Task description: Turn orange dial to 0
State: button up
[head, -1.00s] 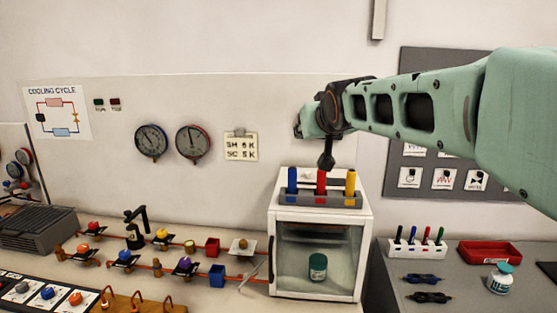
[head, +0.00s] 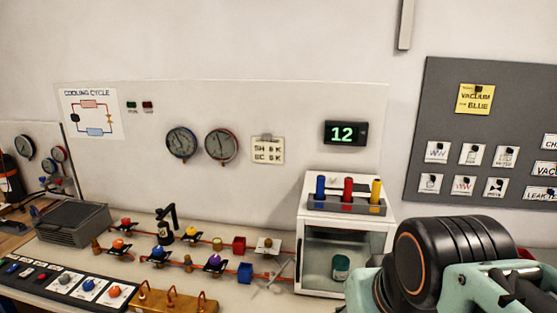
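The orange dial (head: 115,291) sits on a white square plate at the right end of a black control strip (head: 50,291) at the lower left of the head view. Its pointer and any scale marks are too small to read. A blue dial (head: 89,285) and a grey dial (head: 64,279) are to its left on the same strip. An orange knob (head: 118,244) also sits on a valve of the pipe line behind. My gripper is out of view; only my arm shows at the lower right, well away from the orange dial.
A brass block with hooks (head: 172,301) stands just right of the orange dial. Valves and a black upright fitting (head: 166,224) stand behind it. A white glass-fronted box (head: 318,258) stands farther right. A wall display (head: 346,133) reads 12.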

aim_at(114, 291)
jog(key=u, duration=1.8)
